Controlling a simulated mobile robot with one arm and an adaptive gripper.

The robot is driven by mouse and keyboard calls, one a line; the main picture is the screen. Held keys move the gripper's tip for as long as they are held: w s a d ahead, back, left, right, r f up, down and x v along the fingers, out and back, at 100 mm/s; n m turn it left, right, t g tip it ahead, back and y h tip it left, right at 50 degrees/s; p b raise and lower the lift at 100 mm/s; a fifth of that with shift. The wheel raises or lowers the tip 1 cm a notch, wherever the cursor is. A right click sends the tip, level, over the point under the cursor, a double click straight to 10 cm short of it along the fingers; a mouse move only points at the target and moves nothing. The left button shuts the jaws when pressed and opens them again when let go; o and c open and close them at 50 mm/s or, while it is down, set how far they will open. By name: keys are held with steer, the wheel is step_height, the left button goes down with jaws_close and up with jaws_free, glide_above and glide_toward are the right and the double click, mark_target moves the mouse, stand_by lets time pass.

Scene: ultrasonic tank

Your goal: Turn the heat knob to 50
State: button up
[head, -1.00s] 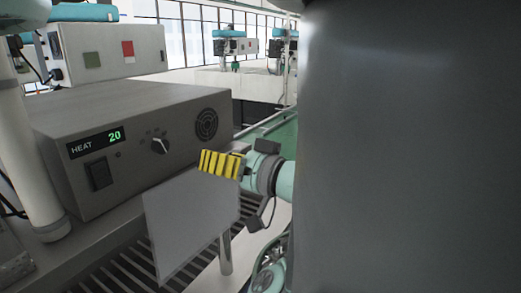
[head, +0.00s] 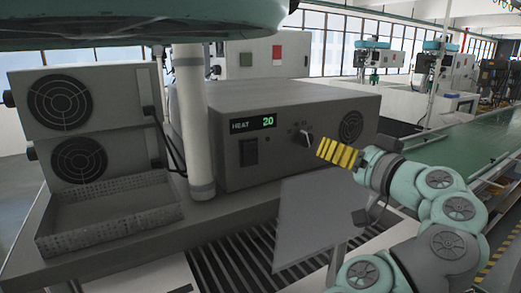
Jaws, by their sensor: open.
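The heat unit is a grey box (head: 290,165) in the middle of the head view. Its display (head: 253,123) reads HEAT 20 in green. The heat knob (head: 305,137) is a small dial with a light pointer, on the front panel between the black switch (head: 249,152) and the round vent. My gripper (head: 320,148), with yellow and black striped fingers, is just right of the knob and points left toward it. It looks apart from the knob, though the exact gap cannot be told. The gripper is open, and nothing shows in it.
A white post (head: 195,130) stands left of the unit. A mesh tray (head: 108,215) and two stacked fan boxes (head: 80,125) are farther left. A grey plate (head: 308,222) stands below the knob, in front of a slatted grate (head: 235,260). A green conveyor (head: 480,150) runs at the right.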

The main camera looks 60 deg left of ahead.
mark_target(309, 140)
steer(key=a+p, duration=0.1)
steer(key=a, duration=0.2)
steer(key=a+p, duration=0.1)
steer(key=a, duration=0.3)
steer(key=shift+w+a+r, duration=0.15)
steer(key=shift+a, duration=0.05)
steer(key=shift+w+a+p, duration=0.15)
steer(key=shift+a+p, duration=0.25)
steer(key=shift+a, duration=0.65)
jaws_close()
